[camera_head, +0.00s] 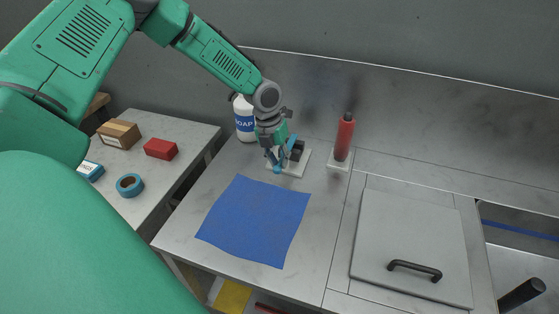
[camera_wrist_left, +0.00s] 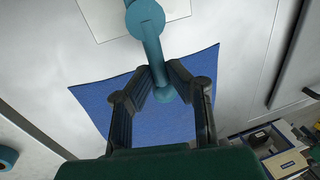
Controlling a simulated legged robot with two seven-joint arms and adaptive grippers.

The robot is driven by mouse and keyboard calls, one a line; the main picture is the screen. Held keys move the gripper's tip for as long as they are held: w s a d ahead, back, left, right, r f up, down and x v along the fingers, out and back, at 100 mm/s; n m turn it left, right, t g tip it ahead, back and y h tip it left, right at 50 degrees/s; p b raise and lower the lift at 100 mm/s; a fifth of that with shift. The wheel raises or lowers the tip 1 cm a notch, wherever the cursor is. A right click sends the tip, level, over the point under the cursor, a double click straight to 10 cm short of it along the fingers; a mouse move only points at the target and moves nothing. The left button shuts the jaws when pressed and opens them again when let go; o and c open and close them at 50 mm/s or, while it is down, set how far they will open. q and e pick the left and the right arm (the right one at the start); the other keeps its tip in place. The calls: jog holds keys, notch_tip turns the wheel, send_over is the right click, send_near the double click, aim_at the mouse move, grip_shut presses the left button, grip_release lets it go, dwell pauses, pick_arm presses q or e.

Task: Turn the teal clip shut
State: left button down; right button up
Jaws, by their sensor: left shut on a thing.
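The teal clip (camera_wrist_left: 150,40) shows in the left wrist view as a long bar with a round pivot end and a round knob at its near end. Its pivot end is over a white base plate (camera_wrist_left: 106,18). My left gripper (camera_wrist_left: 163,75) is shut on the bar close to the knob. In the head view the clip (camera_head: 277,168) is a small teal patch under my left gripper (camera_head: 279,157), at the white plate (camera_head: 297,168) on the counter. The gripper hides much of the clip there. My right gripper is not in view.
A blue cloth (camera_head: 254,222) lies in front of the plate. A soap bottle (camera_head: 245,122) stands behind my gripper, and a red cylinder (camera_head: 344,138) stands to the right. A grey lid with a black handle (camera_head: 414,269) is further right. Boxes and a teal roll (camera_head: 130,185) lie on the left table.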

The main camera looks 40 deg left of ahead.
pick_arm(q)
jog(key=c, duration=1.6)
grip_release()
jog(key=shift+s+f, duration=0.15)
jog(key=shift+s, duration=0.2)
jog(key=shift+o, duration=0.2)
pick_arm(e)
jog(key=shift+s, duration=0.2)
pick_arm(q)
jog(key=shift+r, duration=0.2)
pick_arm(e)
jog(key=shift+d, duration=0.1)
pick_arm(q)
jog(key=shift+w+r, duration=0.15)
jog(key=shift+r, duration=0.05)
notch_tip(320, 180, up, 11)
jog(key=s+a, duration=0.1)
jog(key=a, duration=0.1)
jog(key=shift+a, duration=0.1)
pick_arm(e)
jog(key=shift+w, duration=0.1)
